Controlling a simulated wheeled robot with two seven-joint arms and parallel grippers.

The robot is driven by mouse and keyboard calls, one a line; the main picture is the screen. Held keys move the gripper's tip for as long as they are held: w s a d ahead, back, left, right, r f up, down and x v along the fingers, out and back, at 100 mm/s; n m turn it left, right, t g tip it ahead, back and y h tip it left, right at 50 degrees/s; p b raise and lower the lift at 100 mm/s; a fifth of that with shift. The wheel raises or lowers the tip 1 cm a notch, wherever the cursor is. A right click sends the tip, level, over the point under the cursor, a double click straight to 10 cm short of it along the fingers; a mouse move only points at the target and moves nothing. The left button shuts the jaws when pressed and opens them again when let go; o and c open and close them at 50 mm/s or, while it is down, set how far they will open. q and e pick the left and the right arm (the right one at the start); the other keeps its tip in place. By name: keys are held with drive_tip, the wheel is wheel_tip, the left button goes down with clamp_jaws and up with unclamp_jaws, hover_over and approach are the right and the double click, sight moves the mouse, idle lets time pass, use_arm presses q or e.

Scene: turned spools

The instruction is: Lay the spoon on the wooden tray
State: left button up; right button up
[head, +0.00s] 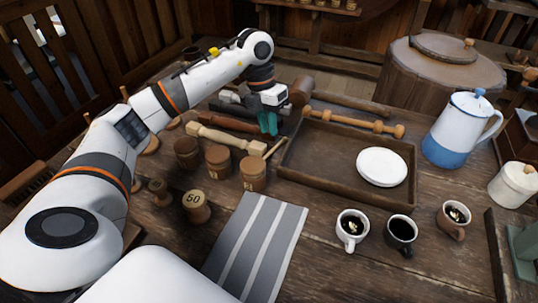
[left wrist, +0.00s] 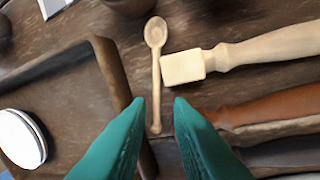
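A small light wooden spoon (left wrist: 156,68) lies on the table beside the wooden tray (left wrist: 112,68). In the head view the spoon (head: 274,149) shows as a thin strip off the tray's left edge. My left gripper (head: 268,124) hangs over the table near the spoon, left of the tray's far corner. In the left wrist view its green fingers (left wrist: 158,103) are apart, with the spoon's handle in the gap between the tips. Their height above it is unclear. The tray (head: 320,160) holds a white plate (head: 381,167) in its right part. My right gripper is not seen.
A pale turned spindle (head: 226,138) lies close to the spoon, with darker turned pieces behind. Several wooden pots (head: 218,162) stand left of the tray. Cups (head: 352,228) and a striped cloth (head: 256,245) are in front. The tray's left part is clear.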

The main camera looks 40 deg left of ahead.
sight(274, 147)
use_arm(q)
drive_tip(key=f, duration=0.2)
drive_tip(key=d+f, duration=0.1)
drive_tip(key=f, duration=0.2)
drive_tip(key=shift+w+d+f, duration=0.15)
drive_tip(key=shift+d+f, duration=0.05)
drive_tip(key=shift+f, duration=0.05)
clamp_jaws()
